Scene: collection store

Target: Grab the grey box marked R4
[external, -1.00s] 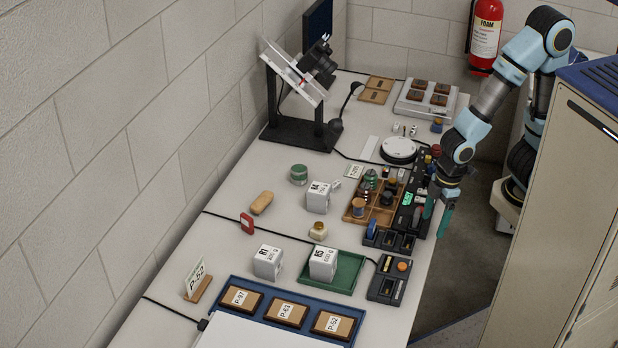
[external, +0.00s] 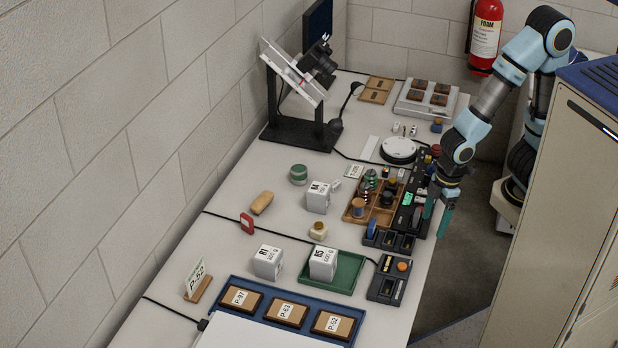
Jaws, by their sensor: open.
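A small light grey box (external: 317,200) stands upright near the middle of the table; its small top label seems to read R4. Two similar grey boxes stand nearer the camera: one marked R1 (external: 267,265) on the bare table, and one marked R5 (external: 322,265) on a green tray (external: 346,283). My gripper (external: 437,217) hangs at the right edge of the table, its teal fingers apart and nothing visible between them. It is well to the right of the R4 box, beyond the wooden tray.
A wooden compartment tray (external: 360,217) with small jars stands between the R4 box and my gripper, beside black trays (external: 388,241). A cream-topped jar (external: 318,230) and a green tin (external: 298,174) are near the box. A tan cabinet (external: 545,220) stands at right.

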